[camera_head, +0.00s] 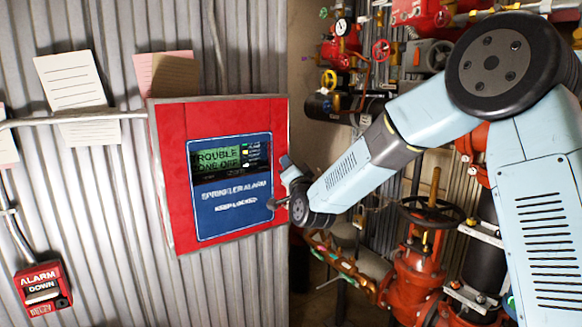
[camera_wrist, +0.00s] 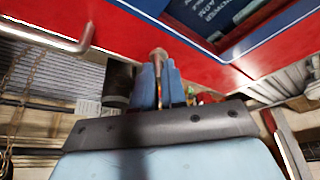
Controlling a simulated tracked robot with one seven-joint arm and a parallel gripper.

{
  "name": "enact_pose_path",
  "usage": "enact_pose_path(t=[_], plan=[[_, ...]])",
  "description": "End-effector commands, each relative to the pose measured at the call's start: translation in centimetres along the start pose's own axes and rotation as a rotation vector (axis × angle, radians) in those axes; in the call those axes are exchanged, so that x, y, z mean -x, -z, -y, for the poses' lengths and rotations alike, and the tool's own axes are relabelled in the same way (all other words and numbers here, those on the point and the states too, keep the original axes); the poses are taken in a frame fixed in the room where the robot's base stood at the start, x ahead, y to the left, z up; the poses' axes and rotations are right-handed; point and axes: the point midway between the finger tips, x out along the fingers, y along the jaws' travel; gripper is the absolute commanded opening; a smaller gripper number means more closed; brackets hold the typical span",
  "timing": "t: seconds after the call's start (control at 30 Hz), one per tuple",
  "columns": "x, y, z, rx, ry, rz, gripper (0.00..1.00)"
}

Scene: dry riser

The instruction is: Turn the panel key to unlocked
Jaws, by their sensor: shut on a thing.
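The red alarm panel (camera_head: 170,180) hangs on the corrugated wall in the head view, with a blue face (camera_head: 230,215) reading "SPRINKLER ALARM" and "KEEP LOCKED". Its green display (camera_head: 214,160) shows trouble text. My gripper (camera_head: 277,203) reaches in from the right to the lower right of the blue face. In the wrist view, my gripper's light blue fingers (camera_wrist: 157,72) are shut on a small brownish metal piece, apparently the key (camera_wrist: 158,54). The fingers hide most of the key, and I cannot tell which way it is turned.
A red alarm box (camera_head: 42,290) is on the wall at lower left. To the right, behind my arm, are red valves and pipes, with a handwheel (camera_head: 432,210).

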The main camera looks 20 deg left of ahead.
Motion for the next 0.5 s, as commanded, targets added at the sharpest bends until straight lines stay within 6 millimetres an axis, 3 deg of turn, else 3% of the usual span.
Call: enact_pose_path(t=[0.5], plan=[[-0.10, 0.22, 0.20, -0.441, -0.182, -0.003, 0.00]])
